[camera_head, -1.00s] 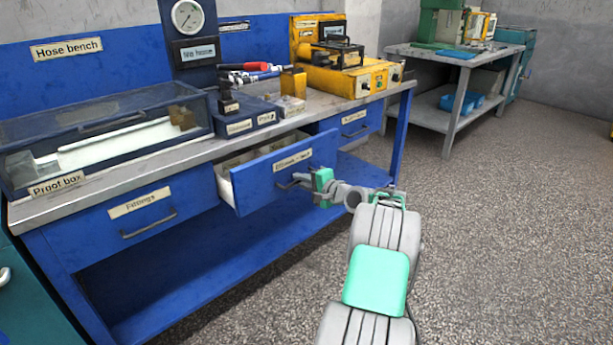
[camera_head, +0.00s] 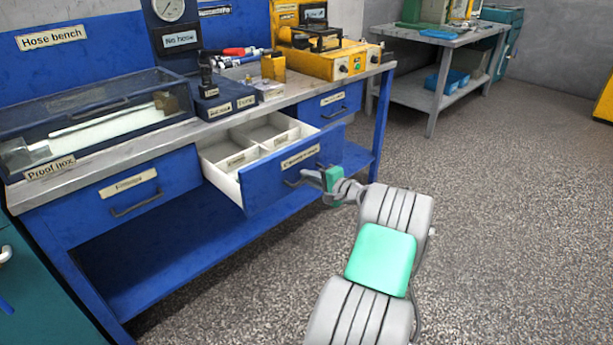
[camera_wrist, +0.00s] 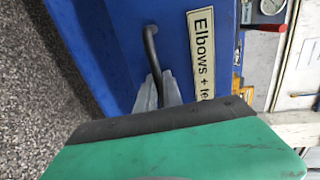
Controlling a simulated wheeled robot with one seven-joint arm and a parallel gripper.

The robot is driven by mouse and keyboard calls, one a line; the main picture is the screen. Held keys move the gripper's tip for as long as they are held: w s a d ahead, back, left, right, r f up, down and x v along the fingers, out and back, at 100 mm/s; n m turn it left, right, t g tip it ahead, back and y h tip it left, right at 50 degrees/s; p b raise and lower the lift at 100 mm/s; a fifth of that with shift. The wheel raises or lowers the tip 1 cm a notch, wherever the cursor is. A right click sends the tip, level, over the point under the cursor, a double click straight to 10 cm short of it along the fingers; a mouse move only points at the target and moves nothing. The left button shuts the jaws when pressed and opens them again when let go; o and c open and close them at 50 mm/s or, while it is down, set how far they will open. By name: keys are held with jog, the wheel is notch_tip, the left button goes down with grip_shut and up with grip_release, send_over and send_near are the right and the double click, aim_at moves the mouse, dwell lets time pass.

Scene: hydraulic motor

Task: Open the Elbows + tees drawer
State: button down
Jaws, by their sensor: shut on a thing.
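The Elbows + tees drawer (camera_head: 262,200) is the middle drawer of the blue bench and stands well out from it. Its white divided inside shows from above. In the wrist view its blue front (camera_wrist: 110,45) carries the label "Elbows + te…" (camera_wrist: 203,55), seen sideways. My gripper (camera_head: 305,178) is at the drawer front, shut on the dark bar handle (camera_wrist: 151,55). In the wrist view the grey fingers of my gripper (camera_wrist: 158,92) stand on both sides of the handle. The handle's lower end is hidden by the gripper body.
The Fittings drawer (camera_head: 160,200) at left and another drawer (camera_head: 325,105) at right are shut. The proof box (camera_head: 90,120) and a yellow unit (camera_head: 335,60) stand on the bench top. Open floor (camera_head: 500,220) lies to the right. A grey table (camera_head: 440,45) stands behind.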

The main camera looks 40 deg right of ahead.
jog(key=shift+a+f, duration=0.1)
jog(key=shift+a, duration=0.15)
jog(key=c, duration=1.8)
grip_release()
jog(key=shift+w, duration=0.1)
jog(key=shift+o, duration=0.2)
jog(key=shift+d, duration=0.1)
jog(key=shift+s+d, duration=0.1)
jog(key=shift+s, duration=0.1)
jog(key=p+v, duration=0.2)
jog(key=v, duration=0.5)
jog(key=shift+s, duration=0.3)
